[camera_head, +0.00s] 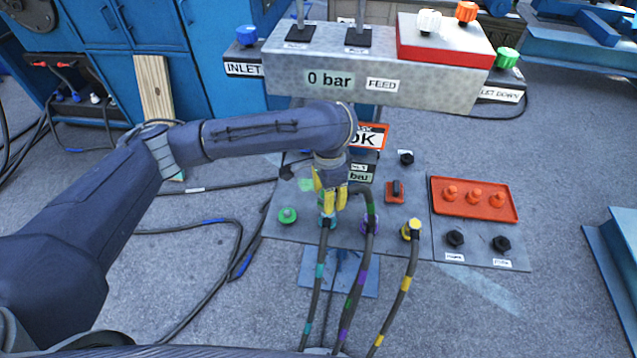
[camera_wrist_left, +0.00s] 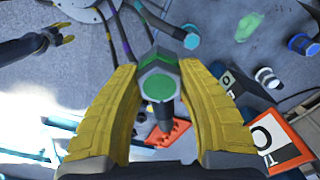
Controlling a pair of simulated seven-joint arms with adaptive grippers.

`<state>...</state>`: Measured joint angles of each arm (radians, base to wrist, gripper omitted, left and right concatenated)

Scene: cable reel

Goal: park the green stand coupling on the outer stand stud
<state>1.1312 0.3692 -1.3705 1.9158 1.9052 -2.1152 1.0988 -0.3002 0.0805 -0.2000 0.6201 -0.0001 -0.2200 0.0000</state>
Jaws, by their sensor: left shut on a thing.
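My left gripper (camera_head: 329,205) is over the middle of the grey floor panel, its yellow fingers pointing down. In the left wrist view its fingers (camera_wrist_left: 165,100) are shut on the green coupling (camera_wrist_left: 157,86), which shows a bright green face in a grey collar. A hose with green bands (camera_head: 371,209) arcs from beside the gripper toward the front. Two black studs stand at the panel's right, an inner one (camera_head: 455,238) and an outer one (camera_head: 500,243), both bare, with small unreadable labels. My right gripper (camera_wrist_left: 64,37) appears small in the left wrist view; its opening is unclear.
A red tray with orange pegs (camera_head: 474,198) lies behind the black studs.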

